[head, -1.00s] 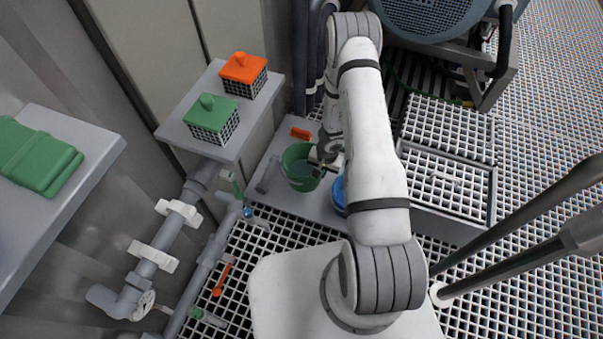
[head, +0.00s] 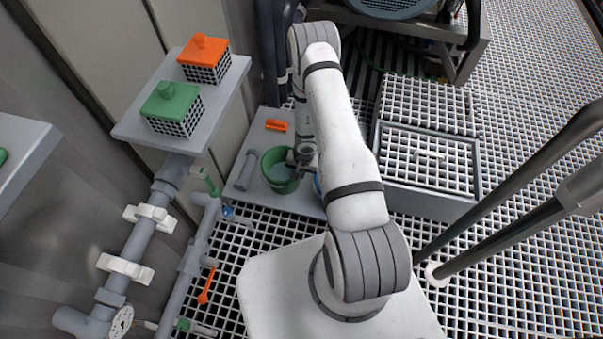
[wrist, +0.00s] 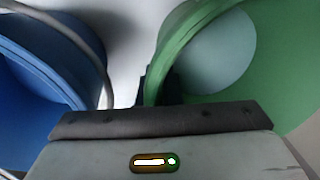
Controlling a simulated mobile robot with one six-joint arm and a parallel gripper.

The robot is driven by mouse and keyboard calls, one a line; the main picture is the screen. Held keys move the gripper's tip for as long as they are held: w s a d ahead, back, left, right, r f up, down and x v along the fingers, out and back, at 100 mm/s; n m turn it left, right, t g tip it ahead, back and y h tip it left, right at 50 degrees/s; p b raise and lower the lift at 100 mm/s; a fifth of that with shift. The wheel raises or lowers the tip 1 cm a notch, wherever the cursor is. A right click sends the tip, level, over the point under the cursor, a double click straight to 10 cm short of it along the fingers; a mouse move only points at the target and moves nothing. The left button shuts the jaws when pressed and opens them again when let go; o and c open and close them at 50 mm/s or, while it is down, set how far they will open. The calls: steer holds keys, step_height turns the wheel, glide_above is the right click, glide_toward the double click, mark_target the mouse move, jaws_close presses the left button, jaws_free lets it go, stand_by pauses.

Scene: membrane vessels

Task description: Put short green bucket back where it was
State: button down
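The short green bucket (head: 270,165) is upright at the grey platform in the head view, with pale bluish-grey liquid or a pale bottom inside. I cannot tell whether its base touches the platform. My gripper (head: 303,155) is at the bucket's right rim. In the wrist view the dark fingers of my gripper (wrist: 158,86) close on the rim of the green bucket (wrist: 285,75), seen on the right. A blue bucket (wrist: 35,75) is close by on the left of the wrist view; in the head view my arm hides most of it.
On the grey platform (head: 300,198) lie an orange block (head: 277,125) and a grey cylinder (head: 245,170). A shelf (head: 135,128) with green-lidded (head: 170,108) and orange-lidded (head: 204,60) baskets stands to the left. A framed grating box (head: 430,165) stands on the right.

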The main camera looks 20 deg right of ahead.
steer(key=shift+f, duration=0.1)
steer(key=c, duration=1.6)
jaws_free()
steer(key=a+r+n+t+y+p, duration=0.1)
steer(key=a+r+n+p, duration=0.2)
steer(key=r, duration=1.8)
steer(key=a+r+n+y+p, duration=0.1)
steer(key=a+r+p, duration=0.3)
steer(key=r, duration=1.7)
steer(key=s+d+r+n+h, duration=0.1)
steer(key=s+r+n+h, duration=0.1)
steer(key=s+r, duration=1.4)
steer(key=s, duration=0.4)
steer(key=shift+s+d+n+h+b, duration=0.15)
steer(key=shift+d+n+h+b, duration=0.15)
steer(key=shift+n+h+b, duration=0.1)
